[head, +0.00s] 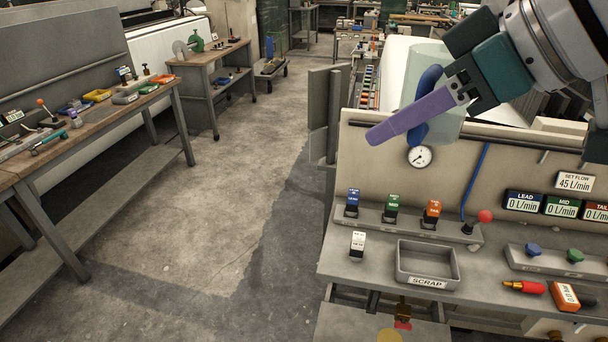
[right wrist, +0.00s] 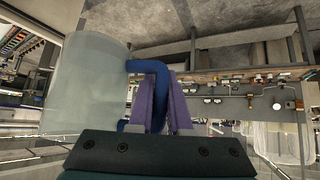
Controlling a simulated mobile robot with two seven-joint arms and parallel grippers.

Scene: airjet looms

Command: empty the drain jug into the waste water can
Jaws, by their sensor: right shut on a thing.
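The drain jug is a translucent pale jug (head: 438,58) with a blue handle (head: 431,78), held up above the loom's panel at the upper right of the head view. My right gripper (head: 405,122) has purple fingers and is shut on the handle. The right wrist view shows the jug body (right wrist: 85,90) left of the fingers (right wrist: 163,110), with the blue handle (right wrist: 150,68) at them. The jug looks roughly upright in the head view; whether it holds water I cannot tell. I cannot make out the waste water can in either view. My left gripper is not in view.
A workbench with tools (head: 70,140) stands at the left. The floor aisle (head: 230,200) between is clear.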

